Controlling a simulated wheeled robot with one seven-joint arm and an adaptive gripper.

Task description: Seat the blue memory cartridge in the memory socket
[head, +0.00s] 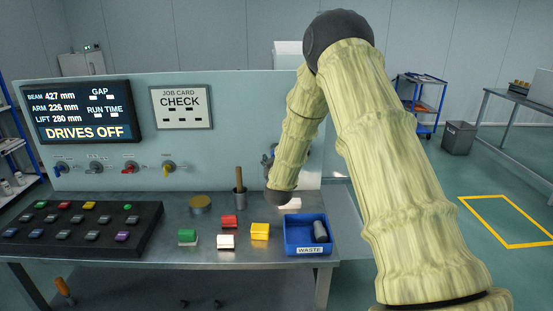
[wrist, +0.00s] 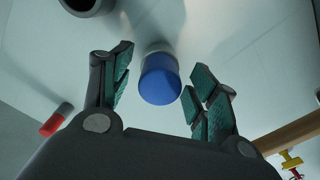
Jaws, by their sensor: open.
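In the wrist view a short blue cylinder (wrist: 160,80) with a pale band at its far end lies between my gripper's fingers, against the pale panel. It looks like the blue memory cartridge. My gripper (wrist: 163,62) is open, with a finger on each side of it and visible gaps. A dark round ring (wrist: 90,4), cut off at the top left, may be a socket; I cannot tell whether it is the memory socket. In the head view my arm hides the gripper and most of that panel area.
A grey cylinder with a red end (wrist: 56,120) is at the wrist view's left. In the head view the bench holds a blue WASTE bin (head: 307,250) with a grey cylinder, coloured blocks (head: 229,221), a cup with a wooden handle (head: 239,190) and a button console (head: 80,228).

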